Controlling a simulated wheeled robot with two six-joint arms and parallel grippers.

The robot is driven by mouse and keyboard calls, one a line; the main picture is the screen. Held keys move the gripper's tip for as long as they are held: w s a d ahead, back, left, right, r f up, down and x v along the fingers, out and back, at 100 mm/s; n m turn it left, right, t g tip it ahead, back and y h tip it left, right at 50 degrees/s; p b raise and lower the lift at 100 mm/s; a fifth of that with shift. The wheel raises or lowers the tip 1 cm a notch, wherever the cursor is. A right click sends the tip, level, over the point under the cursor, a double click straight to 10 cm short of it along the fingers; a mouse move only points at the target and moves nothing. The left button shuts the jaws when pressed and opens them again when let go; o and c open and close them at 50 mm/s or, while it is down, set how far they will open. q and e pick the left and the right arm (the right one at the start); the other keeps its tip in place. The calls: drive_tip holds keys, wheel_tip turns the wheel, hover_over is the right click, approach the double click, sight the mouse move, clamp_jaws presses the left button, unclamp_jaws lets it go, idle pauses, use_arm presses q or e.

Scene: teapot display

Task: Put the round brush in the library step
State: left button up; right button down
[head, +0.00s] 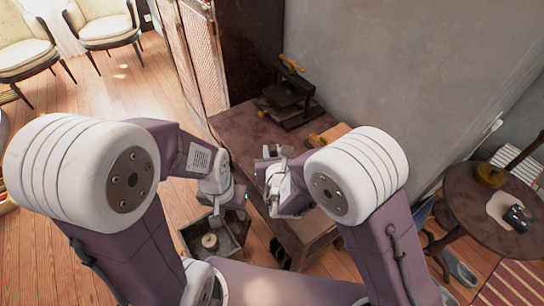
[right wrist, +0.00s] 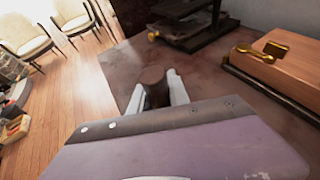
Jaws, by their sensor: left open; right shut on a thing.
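My right gripper (right wrist: 155,88) is shut on a brown, round-topped thing (right wrist: 153,76), which looks like the round brush, in the right wrist view. It is held over the brown table (right wrist: 118,65); I cannot tell whether it touches the top. In the head view the right gripper (head: 269,165) is by the table's left edge. My left gripper (head: 216,217) is open, over a grey open box (head: 184,236) on the floor. This box may be the library step, but I cannot tell. A round beige thing (head: 210,241) sits inside it.
A dark press-like device (head: 288,98) stands at the table's back. A wooden box (right wrist: 285,62) with a brass piece (right wrist: 262,50) lies to the right. A round side table (head: 470,205) stands at far right, a folding screen (head: 196,55) behind. Floor at left is mostly clear before the chairs.

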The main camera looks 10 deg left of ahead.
wheel_tip(320, 180, down, 2)
drive_tip(key=shift+w+f, duration=0.1)
drive_tip(key=shift+f, duration=0.05)
drive_tip(key=shift+f+b, duration=0.15)
drive_tip(key=shift+b, duration=0.2)
drive_tip(key=c, duration=1.2)
unclamp_jaws()
drive_tip(key=shift+c, duration=0.2)
